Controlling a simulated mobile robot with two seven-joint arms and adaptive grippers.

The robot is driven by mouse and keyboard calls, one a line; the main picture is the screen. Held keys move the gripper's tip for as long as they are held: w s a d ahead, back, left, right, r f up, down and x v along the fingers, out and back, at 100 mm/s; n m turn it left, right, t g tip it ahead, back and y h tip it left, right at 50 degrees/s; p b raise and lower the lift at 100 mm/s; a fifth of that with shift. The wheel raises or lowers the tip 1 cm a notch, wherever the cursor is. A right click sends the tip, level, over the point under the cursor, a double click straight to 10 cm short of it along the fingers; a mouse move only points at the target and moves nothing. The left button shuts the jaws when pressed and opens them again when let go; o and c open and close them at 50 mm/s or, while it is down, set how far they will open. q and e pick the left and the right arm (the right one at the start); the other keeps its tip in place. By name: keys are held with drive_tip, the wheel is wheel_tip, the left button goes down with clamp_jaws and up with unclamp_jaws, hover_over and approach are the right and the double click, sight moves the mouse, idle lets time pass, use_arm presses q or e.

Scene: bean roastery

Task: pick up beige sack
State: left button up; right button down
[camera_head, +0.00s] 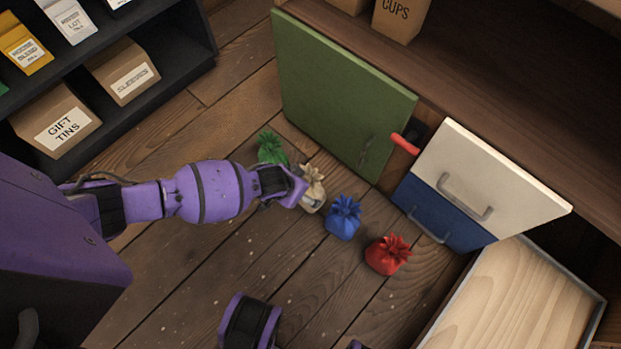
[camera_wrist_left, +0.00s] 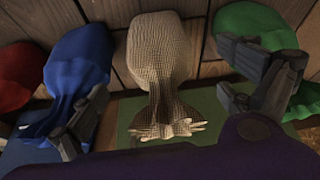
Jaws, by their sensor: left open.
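The beige sack (camera_head: 312,186) stands on the wooden floor with its gathered top up, in a row between the green sack (camera_head: 271,148) and the blue sack (camera_head: 343,217). My left gripper (camera_head: 299,194) is open at the beige sack and partly hides it in the head view. In the left wrist view the beige sack (camera_wrist_left: 159,65) shows between the two spread fingers of my left gripper (camera_wrist_left: 168,95). One finger overlaps the blue sack (camera_wrist_left: 80,65) and the other the green sack (camera_wrist_left: 262,32). I cannot tell whether either finger touches the beige sack. My right gripper is not seen.
A red sack (camera_head: 388,255) stands beyond the blue one. A green panel (camera_head: 340,95), a white and blue front with handles (camera_head: 490,170) and a pale wooden tray (camera_head: 515,300) border the row. A dark shelf (camera_head: 185,50) with boxes is at upper left.

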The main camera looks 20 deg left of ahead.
sight(316, 191)
use_arm(q)
drive_tip(key=b+x, duration=0.2)
drive_tip(key=x, duration=0.1)
drive_tip(key=shift+w+f, duration=0.15)
drive_tip(key=shift+f, duration=0.05)
drive_tip(key=b+x, duration=0.2)
drive_tip(key=x, duration=0.1)
drive_tip(key=shift+w+d+f+b, duration=0.2)
drive_tip(key=shift+f+b, duration=0.05)
drive_tip(key=shift+b, duration=0.05)
drive_tip(key=shift+w+f, duration=0.2)
drive_tip(key=shift+f, duration=0.05)
drive_tip(key=shift+d+r, duration=0.1)
drive_tip(key=shift+r, duration=0.05)
drive_tip(key=shift+c, duration=0.5)
drive_tip(key=c, duration=2)
drive_tip(key=shift+w, duration=0.1)
drive_tip(key=shift+c, duration=0.4)
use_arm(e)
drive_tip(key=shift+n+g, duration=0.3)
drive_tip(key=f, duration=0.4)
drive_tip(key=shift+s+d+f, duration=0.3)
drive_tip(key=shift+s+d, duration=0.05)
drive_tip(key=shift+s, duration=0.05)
use_arm(q)
drive_tip(key=shift+r, duration=0.1)
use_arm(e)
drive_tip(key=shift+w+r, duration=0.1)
